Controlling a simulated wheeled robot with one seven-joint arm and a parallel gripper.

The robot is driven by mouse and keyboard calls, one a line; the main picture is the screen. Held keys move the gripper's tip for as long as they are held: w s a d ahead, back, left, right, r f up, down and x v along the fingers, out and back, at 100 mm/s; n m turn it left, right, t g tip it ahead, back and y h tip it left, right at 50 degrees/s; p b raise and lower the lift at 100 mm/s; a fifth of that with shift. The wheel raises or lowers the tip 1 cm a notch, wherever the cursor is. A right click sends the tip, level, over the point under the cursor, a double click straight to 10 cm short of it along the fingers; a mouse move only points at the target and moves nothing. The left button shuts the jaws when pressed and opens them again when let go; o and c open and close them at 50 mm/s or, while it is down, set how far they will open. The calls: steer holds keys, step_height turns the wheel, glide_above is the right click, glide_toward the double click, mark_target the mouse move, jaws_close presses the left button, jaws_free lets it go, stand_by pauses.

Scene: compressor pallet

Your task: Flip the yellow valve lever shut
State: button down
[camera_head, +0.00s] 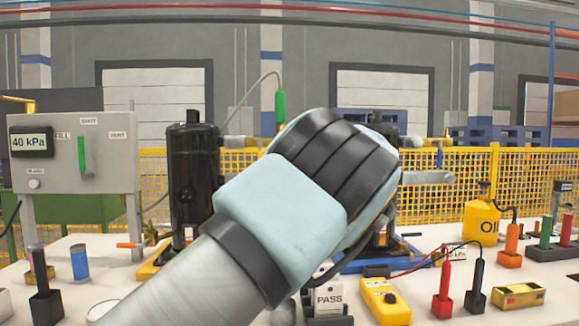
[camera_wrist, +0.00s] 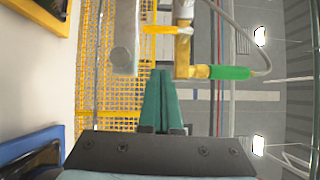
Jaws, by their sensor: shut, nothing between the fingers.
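The yellow valve lever (camera_wrist: 160,29) shows in the wrist view as a short bar beside a brass fitting (camera_wrist: 186,45). A green-sleeved hose end (camera_wrist: 230,72) joins this fitting. My gripper (camera_wrist: 160,72) is shut and empty, its green fingers pressed together. In the picture, the fingertips are just below the lever, with a visible gap; the depth between them is unclear. In the head view, my arm hides the gripper and the lever, while the green hose sleeve (camera_head: 280,106) shows above the arm.
A grey cylindrical part (camera_wrist: 123,60) lies left of the lever in the wrist view. In the head view, a panel (camera_head: 110,155) reads 40 kPa, left of a black tank (camera_head: 193,165). A yellow multimeter (camera_head: 385,302) and a yellow oil can (camera_head: 481,222) are on the right.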

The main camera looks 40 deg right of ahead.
steer(key=shift+s+a, duration=0.15)
steer(key=shift+s, duration=1.5)
